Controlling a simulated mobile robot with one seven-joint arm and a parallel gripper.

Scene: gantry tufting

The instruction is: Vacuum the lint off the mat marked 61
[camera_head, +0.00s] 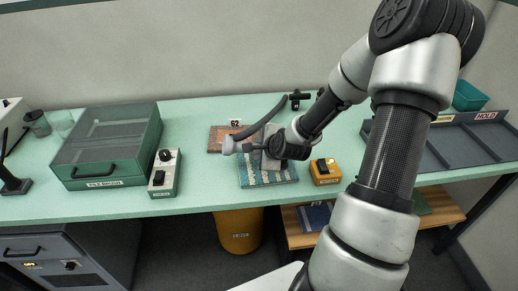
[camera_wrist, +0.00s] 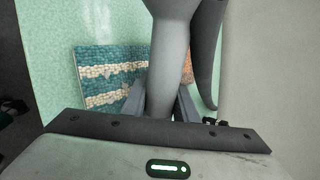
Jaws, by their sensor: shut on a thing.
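My gripper (camera_head: 256,147) is shut on a grey vacuum nozzle (camera_head: 229,145). In the wrist view the nozzle (camera_wrist: 168,65) stands between the two fingers (camera_wrist: 165,108), and its far end runs out of the picture. A dark hose (camera_head: 260,119) trails behind it. A teal mat with cream bands (camera_head: 257,177) lies on the table below my gripper, partly hidden by it; it also shows in the wrist view (camera_wrist: 107,72). I cannot make out a 61 tag or tell lint from pattern. A brown-orange mat (camera_head: 216,139) behind has a tag reading 62 (camera_head: 235,123).
A yellow switch box (camera_head: 325,172) sits right of the teal mat. A grey control box (camera_head: 164,172) and a green lidded case (camera_head: 108,147) stand left. A black hose clip (camera_head: 299,96) is at the back. A divided tray marked HOLD (camera_head: 450,150) is at right.

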